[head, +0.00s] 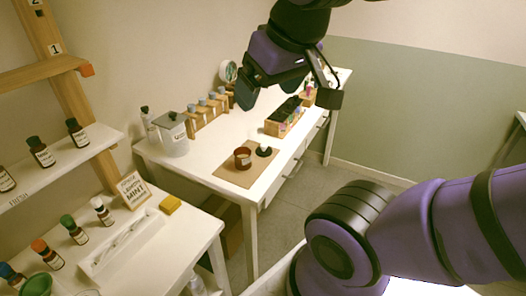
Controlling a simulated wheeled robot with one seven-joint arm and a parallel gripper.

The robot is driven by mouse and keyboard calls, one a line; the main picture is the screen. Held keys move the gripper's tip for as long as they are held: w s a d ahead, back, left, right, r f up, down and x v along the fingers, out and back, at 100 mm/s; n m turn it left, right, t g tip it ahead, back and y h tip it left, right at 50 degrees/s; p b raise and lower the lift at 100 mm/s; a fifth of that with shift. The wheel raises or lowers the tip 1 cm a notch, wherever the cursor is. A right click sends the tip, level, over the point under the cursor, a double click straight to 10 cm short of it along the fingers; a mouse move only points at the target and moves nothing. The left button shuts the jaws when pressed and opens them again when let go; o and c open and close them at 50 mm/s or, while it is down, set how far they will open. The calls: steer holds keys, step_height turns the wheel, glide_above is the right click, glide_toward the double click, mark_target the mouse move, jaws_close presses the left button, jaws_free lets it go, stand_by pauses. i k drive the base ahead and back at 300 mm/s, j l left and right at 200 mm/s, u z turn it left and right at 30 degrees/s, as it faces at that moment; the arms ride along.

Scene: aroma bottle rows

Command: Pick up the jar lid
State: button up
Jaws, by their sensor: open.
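An open-topped amber-brown jar (243,158) stands on a brown mat (232,175) on the white table. Just right of it lies a small dark round piece with a pale top (264,151), which looks like the jar lid; it is too small to be sure. My gripper (288,95) hangs in the upper middle of the head view, with its fingers spread apart. No object shows between them. In the picture it is above the mat and the jar; its exact height over the table cannot be told.
A wooden box of dark bottles (284,121) stands right of the mat. A rack of small bottles (208,112) and a grey lidded canister (173,134) line the wall side. A nearer white table holds a yellow block (170,204) and a white tray (120,246).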

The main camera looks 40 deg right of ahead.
mark_target(264, 150)
steer(key=l+z, duration=0.1)
steer(key=l, duration=0.3)
steer(key=i+l+z, duration=0.15)
steer(key=l, duration=0.25)
steer(key=i+l+z, duration=0.1)
steer(key=l, duration=0.3)
steer(key=i+l+z, duration=0.1)
steer(key=l, duration=0.3)
